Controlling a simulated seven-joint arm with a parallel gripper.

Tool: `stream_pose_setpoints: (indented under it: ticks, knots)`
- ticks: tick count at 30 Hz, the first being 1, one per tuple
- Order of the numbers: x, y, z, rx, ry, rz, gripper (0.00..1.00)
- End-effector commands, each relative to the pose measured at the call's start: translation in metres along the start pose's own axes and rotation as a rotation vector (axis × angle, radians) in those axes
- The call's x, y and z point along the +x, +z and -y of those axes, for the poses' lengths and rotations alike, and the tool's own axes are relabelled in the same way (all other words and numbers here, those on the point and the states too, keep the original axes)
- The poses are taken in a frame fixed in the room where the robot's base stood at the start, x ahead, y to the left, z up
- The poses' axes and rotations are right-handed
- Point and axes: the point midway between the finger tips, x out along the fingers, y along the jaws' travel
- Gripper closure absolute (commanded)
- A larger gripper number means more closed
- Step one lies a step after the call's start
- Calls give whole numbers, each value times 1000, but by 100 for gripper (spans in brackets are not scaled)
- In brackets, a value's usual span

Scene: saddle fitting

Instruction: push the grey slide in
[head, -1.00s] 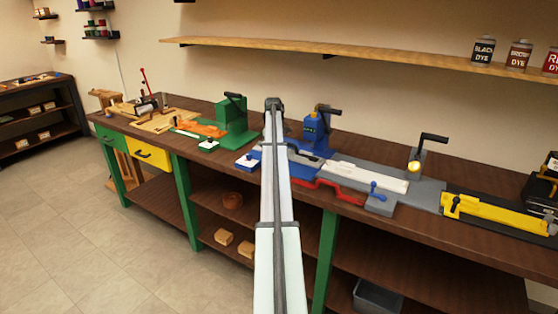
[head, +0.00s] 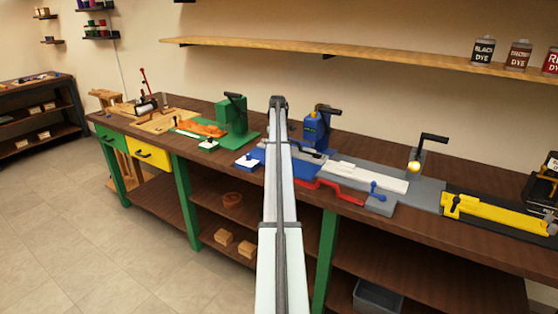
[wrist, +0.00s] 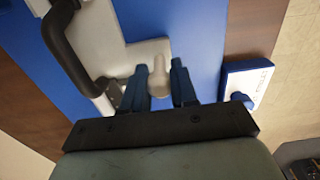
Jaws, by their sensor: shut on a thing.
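The grey slide (wrist: 152,58) shows in the wrist view as a light grey piece over a blue base (wrist: 200,35), ending in a rounded knob. My gripper (wrist: 159,88) has its two dark blue fingers on either side of this knob and is shut on it. A grey plate with a dark curved handle (wrist: 62,45) lies left of the fingers. In the head view my arm covers the gripper and the slide. The blue base (head: 303,171) shows just right of the arm.
A white block with a blue knob (wrist: 243,86) stands right of the fingers. On the bench, a green press (head: 232,115) is left of my arm, a blue press (head: 316,130) right. A red handle (head: 335,188) runs along the front edge, with a yellow tool (head: 495,212) farther right.

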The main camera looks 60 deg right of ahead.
Motion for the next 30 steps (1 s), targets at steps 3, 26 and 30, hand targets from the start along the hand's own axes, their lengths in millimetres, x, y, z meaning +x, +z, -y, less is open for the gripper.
stream_pose_setpoints:
  ticks: [3, 26, 30]
  knots:
    - [0, 0, -7, 0, 1, 0, 90]
    - [0, 0, -35, 1, 5, -1, 85]
    - [0, 0, -36, 2, 7, 0, 81]
